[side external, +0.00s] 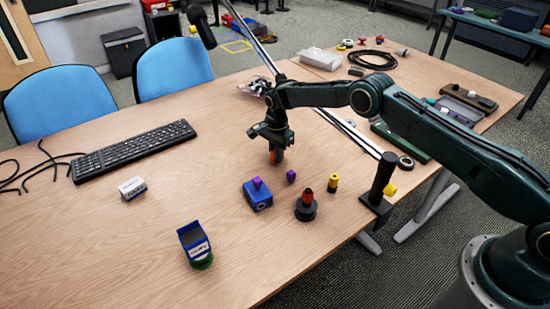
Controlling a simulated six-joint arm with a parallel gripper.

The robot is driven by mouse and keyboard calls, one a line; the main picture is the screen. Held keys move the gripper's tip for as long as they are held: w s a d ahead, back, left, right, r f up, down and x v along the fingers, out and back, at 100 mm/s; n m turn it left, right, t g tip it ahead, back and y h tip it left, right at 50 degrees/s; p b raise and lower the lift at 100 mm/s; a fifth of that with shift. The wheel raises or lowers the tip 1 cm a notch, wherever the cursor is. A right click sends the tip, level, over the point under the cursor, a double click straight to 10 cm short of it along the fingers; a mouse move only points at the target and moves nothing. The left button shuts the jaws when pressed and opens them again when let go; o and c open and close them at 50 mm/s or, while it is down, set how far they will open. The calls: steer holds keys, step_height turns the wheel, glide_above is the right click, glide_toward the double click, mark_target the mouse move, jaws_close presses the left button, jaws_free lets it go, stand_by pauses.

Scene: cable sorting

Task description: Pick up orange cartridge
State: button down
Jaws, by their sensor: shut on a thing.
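My gripper (273,146) points down over the middle of the wooden table. It is shut on the orange cartridge (276,157), a small orange piece showing at its fingertips. Most of the cartridge is hidden by the dark fingers. It is at or just above the table; I cannot tell whether it touches.
Near the gripper stand a blue block with a purple piece (258,196), a small purple piece (291,176), a red piece on a black base (306,206) and a yellow piece (333,183). A keyboard (134,151) and blue box (194,243) are left.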

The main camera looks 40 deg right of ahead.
step_height(320, 180, up, 20)
steer(key=shift+f, duration=0.15)
stand_by(0.4)
steer(key=shift+a, duration=0.1)
stand_by(0.5)
